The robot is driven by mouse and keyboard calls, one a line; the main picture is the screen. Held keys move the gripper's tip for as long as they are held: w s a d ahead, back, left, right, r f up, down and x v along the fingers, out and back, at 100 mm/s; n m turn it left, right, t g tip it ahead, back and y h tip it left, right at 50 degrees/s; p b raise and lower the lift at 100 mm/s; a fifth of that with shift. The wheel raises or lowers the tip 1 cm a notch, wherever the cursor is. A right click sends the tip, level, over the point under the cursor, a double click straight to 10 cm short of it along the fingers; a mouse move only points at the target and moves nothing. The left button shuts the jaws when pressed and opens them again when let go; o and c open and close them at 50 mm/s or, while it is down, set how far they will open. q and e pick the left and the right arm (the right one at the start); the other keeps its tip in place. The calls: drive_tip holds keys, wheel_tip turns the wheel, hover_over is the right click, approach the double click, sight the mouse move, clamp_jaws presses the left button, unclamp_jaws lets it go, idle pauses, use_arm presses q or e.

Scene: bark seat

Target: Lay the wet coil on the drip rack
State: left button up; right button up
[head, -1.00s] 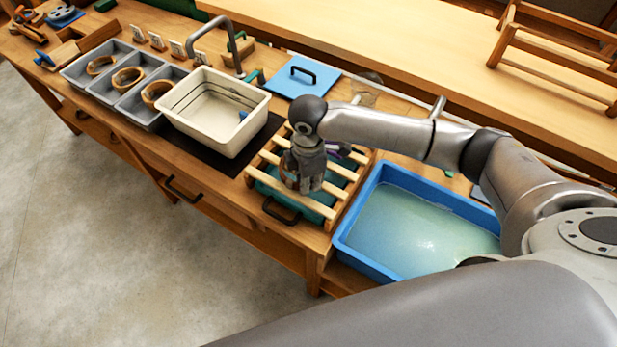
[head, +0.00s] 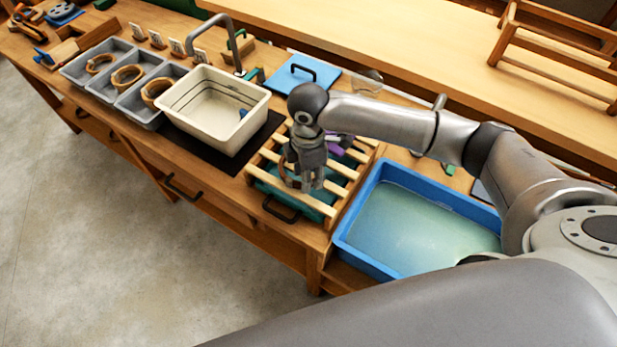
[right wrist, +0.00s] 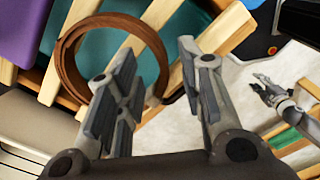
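The wet coil, a brown ring of bark strip (right wrist: 72,65), lies tilted or flat on the pale slats of the drip rack (right wrist: 185,70) in the right wrist view; which one I cannot tell. In the head view the coil (head: 284,172) shows partly behind my right gripper. My right gripper (head: 308,187) is over the drip rack (head: 345,171). Its fingers are spread in the right wrist view (right wrist: 157,55), with the coil's near right side seen between and behind them. My left gripper (right wrist: 259,84) appears small and open, well away, only in the right wrist view.
A blue tub of water (head: 415,260) stands right of the rack. A cream basin (head: 226,138) and grey trays (head: 140,117) with bark rings stand left. A blue lid (head: 300,82) lies behind. A purple item (head: 335,149) is beside the gripper.

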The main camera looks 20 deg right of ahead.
wheel_tip(320, 180, up, 10)
drive_tip(key=shift+b, duration=0.45)
drive_tip(key=shift+s, duration=0.1)
